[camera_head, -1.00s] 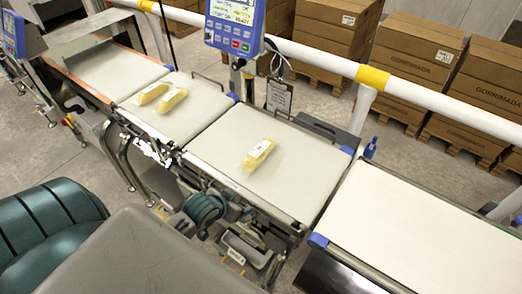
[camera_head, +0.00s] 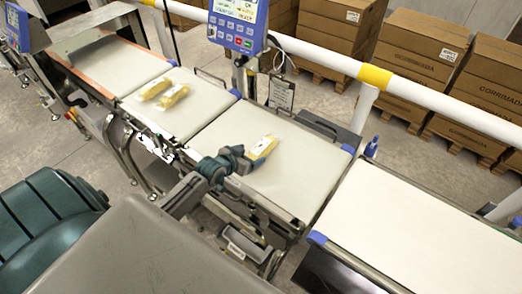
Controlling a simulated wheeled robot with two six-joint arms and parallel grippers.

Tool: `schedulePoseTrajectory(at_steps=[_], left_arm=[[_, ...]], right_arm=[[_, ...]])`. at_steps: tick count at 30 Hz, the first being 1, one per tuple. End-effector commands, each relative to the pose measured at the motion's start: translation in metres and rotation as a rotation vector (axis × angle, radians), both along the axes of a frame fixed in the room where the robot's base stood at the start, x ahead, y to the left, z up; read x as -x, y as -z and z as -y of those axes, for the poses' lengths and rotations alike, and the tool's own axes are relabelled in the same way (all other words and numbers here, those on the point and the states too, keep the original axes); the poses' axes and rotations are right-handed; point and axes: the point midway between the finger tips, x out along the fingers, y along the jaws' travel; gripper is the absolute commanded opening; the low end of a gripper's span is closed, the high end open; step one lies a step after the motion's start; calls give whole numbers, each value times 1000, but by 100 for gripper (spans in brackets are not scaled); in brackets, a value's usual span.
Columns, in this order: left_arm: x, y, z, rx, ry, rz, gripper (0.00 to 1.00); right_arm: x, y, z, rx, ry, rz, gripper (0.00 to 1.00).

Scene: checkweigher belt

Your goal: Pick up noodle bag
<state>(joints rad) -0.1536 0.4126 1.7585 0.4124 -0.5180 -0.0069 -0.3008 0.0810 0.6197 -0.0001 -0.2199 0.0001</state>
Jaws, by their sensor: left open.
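A yellow noodle bag (camera_head: 264,147) with a pale label lies on the middle white belt (camera_head: 300,185). My left gripper (camera_head: 246,161) is open, low over that belt at the bag's left end. The fingertips are close to the bag; I cannot tell whether they touch it. Two more noodle bags lie close together on the belt section further left, one in front (camera_head: 155,91) and one behind it (camera_head: 175,97). My right gripper is not in view.
A blue control panel (camera_head: 238,27) stands behind the belts. A white and yellow rail (camera_head: 330,62) runs along the back, with brown cartons (camera_head: 415,57) on pallets beyond it. The white belt at the right (camera_head: 420,225) is empty.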

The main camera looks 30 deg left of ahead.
Motion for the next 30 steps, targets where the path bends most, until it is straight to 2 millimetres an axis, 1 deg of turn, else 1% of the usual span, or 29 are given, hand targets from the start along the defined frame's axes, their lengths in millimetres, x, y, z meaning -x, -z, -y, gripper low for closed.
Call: schedulePoseTrajectory(at_steps=[1, 6, 10, 15, 21, 26, 27, 29, 30], left_arm=[[-4, -2, 2, 3, -1, 1, 76], [-25, 3, 9, 5, -3, 0, 76], [-39, 13, 10, 3, -2, -1, 76], [-46, 19, 11, 1, 0, 0, 76], [-46, 20, 11, 1, 0, 0, 76], [-45, 20, 11, 1, 0, 0, 45], [-45, 20, 11, 1, 0, -1, 37], [-45, 20, 11, 1, 0, -1, 25], [-46, 19, 11, 0, 0, 1, 17]], right_arm=[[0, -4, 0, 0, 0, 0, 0], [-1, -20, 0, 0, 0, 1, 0], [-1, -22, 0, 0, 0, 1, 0], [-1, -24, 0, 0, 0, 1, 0], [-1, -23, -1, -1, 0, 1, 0], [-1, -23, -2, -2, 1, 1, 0], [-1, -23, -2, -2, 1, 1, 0], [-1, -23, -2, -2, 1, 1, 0], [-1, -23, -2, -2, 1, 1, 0]])
